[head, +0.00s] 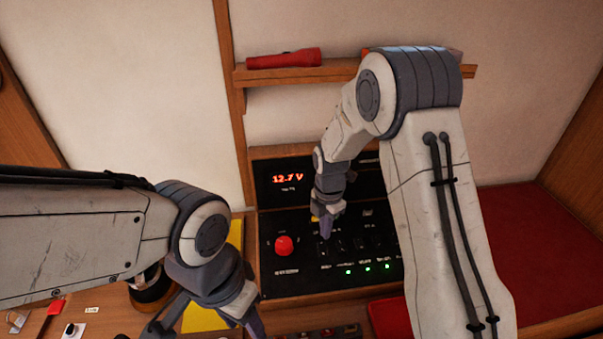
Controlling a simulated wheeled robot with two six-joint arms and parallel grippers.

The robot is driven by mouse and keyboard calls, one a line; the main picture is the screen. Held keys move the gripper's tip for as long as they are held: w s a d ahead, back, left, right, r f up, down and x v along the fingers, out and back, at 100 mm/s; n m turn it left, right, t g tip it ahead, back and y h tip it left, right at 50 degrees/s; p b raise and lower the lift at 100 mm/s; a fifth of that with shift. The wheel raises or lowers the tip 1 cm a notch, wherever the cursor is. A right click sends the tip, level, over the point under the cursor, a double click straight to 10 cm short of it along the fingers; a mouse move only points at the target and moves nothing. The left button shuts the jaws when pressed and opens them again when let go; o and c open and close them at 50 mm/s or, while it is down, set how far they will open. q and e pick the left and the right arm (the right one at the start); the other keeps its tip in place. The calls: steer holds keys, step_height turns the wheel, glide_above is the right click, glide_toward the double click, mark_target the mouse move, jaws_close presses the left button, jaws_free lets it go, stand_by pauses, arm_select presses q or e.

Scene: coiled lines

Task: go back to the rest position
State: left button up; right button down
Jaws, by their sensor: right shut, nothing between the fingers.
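My right gripper (327,226) is shut and empty. It points down in front of the black switch panel (300,256), near a row of switches; I cannot tell whether it touches the panel. A red knob (284,246) sits on the panel to its left, and several green lights glow below. My left arm comes in from the left, and its gripper (238,318) hangs low at the bottom edge, partly cut off. I cannot tell whether its fingers are open or shut.
A red display reading 12.7 V (288,179) is above the panel. A shelf (290,76) holds a red flashlight (284,59). A yellow sheet (203,318) lies below my left wrist. A red cushion (545,245) is at right. Small items lie at lower left.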

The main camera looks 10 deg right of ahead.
steer(key=shift+r, duration=0.1)
steer(key=s+a+r+m+b, duration=0.2)
steer(key=s+a+r+m, duration=0.35)
steer(key=s, duration=0.35)
steer(key=s+a+r+m+b, duration=0.1)
steer(key=s+a+r+m, duration=0.4)
steer(key=s, duration=0.5)
steer(key=s+d+m+y+b, duration=0.1)
steer(key=s+m, duration=0.5)
steer(key=s, duration=0.2)
steer(key=shift+s+d, duration=0.15)
steer(key=shift+s, duration=0.2)
